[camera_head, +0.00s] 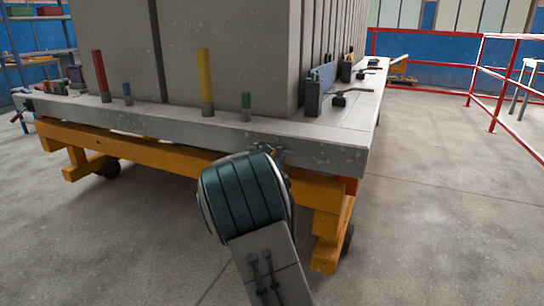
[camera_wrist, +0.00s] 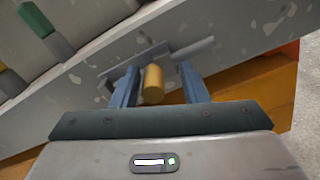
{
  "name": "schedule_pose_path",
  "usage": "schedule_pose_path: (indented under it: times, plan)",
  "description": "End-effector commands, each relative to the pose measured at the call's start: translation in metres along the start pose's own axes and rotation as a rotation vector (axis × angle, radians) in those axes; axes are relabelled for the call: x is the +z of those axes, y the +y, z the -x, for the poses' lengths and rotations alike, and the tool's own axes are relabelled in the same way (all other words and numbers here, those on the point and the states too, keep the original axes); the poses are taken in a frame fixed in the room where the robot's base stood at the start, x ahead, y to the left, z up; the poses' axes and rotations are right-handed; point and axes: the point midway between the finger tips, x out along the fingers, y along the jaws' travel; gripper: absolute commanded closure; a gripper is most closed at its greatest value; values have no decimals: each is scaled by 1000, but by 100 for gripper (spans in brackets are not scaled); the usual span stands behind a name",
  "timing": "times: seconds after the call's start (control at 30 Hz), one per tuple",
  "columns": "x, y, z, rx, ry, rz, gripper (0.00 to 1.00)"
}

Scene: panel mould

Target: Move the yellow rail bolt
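The yellow rail bolt (camera_wrist: 153,85) shows in the wrist view as a short yellow cylinder, its end facing the camera. It sits at a grey bar and plate (camera_wrist: 140,62) on the side face of the concrete-grey table edge. My gripper (camera_wrist: 165,88) has its two blue fingers apart, one on each side of the yellow cylinder. The left finger is close to it; a gap shows on the right. Whether either finger touches it I cannot tell. In the head view my wrist hides most of the gripper and the yellow cylinder.
The grey mould table edge (camera_head: 325,143) rests on an orange frame (camera_head: 150,150). Taller yellow (camera_head: 205,80) and red (camera_head: 100,75) posts and short green (camera_head: 246,108) and blue pegs stand on it. Red railings (camera_head: 500,85) stand right. Floor (camera_head: 450,210) there is clear.

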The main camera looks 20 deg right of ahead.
Motion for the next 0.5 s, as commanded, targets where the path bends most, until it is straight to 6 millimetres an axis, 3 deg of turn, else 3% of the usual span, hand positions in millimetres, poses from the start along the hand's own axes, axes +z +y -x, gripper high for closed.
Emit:
schedule_pose_path:
  times: [0.27, 0.5]
  plan:
    - [0, 3, 7, 5, 3, -1, 60]
    - [2, 4, 51, 6, 5, -1, 60]
